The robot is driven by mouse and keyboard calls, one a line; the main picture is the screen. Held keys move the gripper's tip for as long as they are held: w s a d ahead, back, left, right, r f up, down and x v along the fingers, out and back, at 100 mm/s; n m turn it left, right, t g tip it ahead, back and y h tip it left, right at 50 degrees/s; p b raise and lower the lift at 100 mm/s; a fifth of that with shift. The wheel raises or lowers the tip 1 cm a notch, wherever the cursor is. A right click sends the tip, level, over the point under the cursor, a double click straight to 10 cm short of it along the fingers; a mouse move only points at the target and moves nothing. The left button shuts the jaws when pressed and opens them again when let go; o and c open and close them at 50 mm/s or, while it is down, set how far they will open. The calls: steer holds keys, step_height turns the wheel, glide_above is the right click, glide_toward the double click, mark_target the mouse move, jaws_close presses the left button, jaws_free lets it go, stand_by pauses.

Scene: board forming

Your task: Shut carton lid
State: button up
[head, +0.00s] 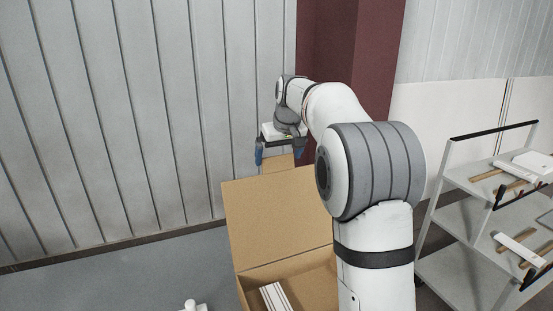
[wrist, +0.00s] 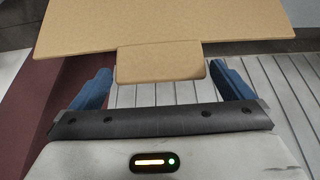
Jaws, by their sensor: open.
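The brown carton (head: 262,294) stands below my arm in the head view, partly hidden by the arm. Its lid (head: 275,220) stands up, open, at the far side. A tab (head: 290,163) rises from the lid's top edge. In the wrist view the lid (wrist: 160,28) fills the top, and its tab (wrist: 160,64) lies between the blue fingers. My gripper (head: 280,156) is at the lid's top edge, and in the wrist view my gripper (wrist: 161,90) is open with a gap on both sides of the tab. I cannot tell whether the fingers touch the lid.
White flat pieces (head: 275,297) lie in the carton. A grey shelf cart (head: 480,215) with white and brown items stands at the right. A ribbed grey wall (head: 130,110) and a dark red column (head: 350,50) stand behind. Grey floor (head: 90,275) shows at the left.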

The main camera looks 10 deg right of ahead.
steer(key=shift+x, duration=1.25)
